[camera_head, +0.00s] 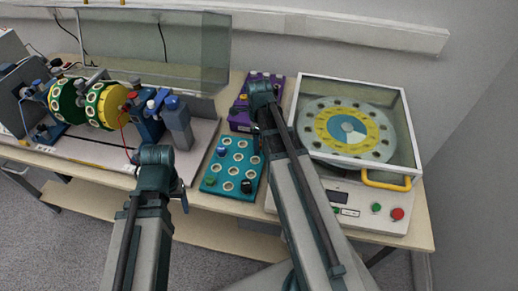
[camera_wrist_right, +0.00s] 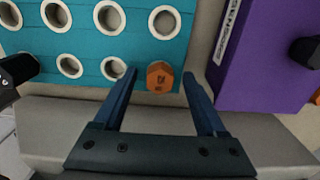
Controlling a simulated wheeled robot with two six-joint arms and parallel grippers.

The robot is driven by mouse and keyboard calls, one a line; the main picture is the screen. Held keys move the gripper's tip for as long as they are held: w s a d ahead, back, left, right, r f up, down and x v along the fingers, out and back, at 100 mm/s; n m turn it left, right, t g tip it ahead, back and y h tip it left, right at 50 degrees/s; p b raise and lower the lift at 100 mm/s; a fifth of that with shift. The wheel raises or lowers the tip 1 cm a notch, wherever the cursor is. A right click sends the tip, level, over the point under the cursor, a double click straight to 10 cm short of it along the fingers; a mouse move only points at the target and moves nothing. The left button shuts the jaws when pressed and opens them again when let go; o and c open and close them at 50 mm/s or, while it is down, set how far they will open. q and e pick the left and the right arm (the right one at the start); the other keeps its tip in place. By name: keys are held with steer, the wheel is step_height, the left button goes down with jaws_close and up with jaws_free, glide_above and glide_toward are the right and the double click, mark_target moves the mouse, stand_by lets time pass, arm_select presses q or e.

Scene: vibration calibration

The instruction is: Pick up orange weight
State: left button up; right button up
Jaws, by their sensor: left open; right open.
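The orange weight (camera_wrist_right: 159,79) shows in the right wrist view at the edge of a teal block (camera_wrist_right: 90,45) with white-rimmed holes. My right gripper (camera_wrist_right: 160,73) is open, with one blue finger on each side of the weight and a gap to both. In the head view, I cannot make out the orange weight; my right arm covers part of that area. The teal block (camera_head: 228,168) lies on the table there. My left gripper (camera_head: 182,190) is mostly hidden beside its arm, left of the teal block.
A purple block (camera_wrist_right: 265,60) lies beside the teal one. A blue weight (camera_head: 221,150) and a black weight (camera_head: 246,186) stand on the teal block. A covered disc machine (camera_head: 352,185) stands at right, and a motor rig (camera_head: 100,103) at left. The table's front edge is close.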

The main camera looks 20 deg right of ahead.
steer(key=shift+r, duration=0.1)
steer(key=shift+c, duration=0.3)
jaws_close()
step_height(320, 180, up, 10)
steer(key=p, duration=1)
